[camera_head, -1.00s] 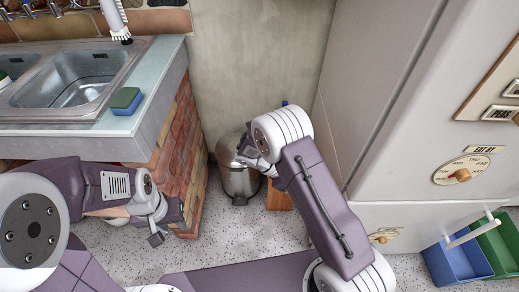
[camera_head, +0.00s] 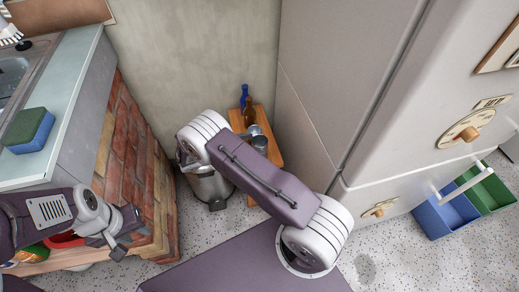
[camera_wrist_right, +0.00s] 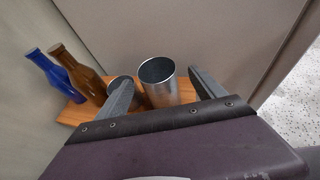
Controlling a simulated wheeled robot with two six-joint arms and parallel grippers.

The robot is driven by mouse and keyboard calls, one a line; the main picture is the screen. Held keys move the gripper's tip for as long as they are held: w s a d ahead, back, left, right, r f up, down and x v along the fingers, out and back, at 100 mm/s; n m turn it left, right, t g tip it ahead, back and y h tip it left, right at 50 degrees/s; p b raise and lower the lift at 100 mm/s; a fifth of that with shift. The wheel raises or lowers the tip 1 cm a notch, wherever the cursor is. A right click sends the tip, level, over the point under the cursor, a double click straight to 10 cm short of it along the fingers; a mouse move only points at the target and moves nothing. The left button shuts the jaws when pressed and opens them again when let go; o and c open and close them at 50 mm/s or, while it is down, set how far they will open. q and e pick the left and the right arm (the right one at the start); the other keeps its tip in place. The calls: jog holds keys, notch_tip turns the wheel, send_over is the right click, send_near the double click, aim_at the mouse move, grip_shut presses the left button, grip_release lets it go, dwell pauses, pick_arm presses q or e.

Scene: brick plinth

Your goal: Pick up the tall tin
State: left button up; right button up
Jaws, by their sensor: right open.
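The tall tin (camera_wrist_right: 162,88) is an open-topped, shiny metal cylinder. It stands upright on a small wooden stool (camera_head: 272,150) in the corner; in the head view a grey tin (camera_head: 260,144) shows just beyond my right arm. My right gripper (camera_wrist_right: 158,77) is open, with one finger to each side of the tall tin in the wrist view; I cannot tell whether either touches it. A shorter tin (camera_wrist_right: 120,84) is partly behind the left finger. My left gripper (camera_head: 123,234) looks open and empty near the brick plinth.
A blue bottle (camera_wrist_right: 50,72) and a brown bottle (camera_wrist_right: 77,72) stand on the stool to the left of the tins. The brick plinth (camera_head: 135,150) is at left, a tall pale cabinet (camera_head: 345,80) at right.

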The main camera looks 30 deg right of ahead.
aim_at(266, 142)
jog(key=shift+x, duration=1.2)
jog(key=shift+d+f+b, duration=0.2)
jog(key=shift+f+b, duration=0.05)
jog(key=shift+b, duration=0.2)
jog(key=b+x, duration=0.2)
jog(key=x, duration=0.2)
jog(key=shift+w+d, duration=0.15)
jog(key=shift+d, duration=0.1)
jog(key=c, duration=1.4)
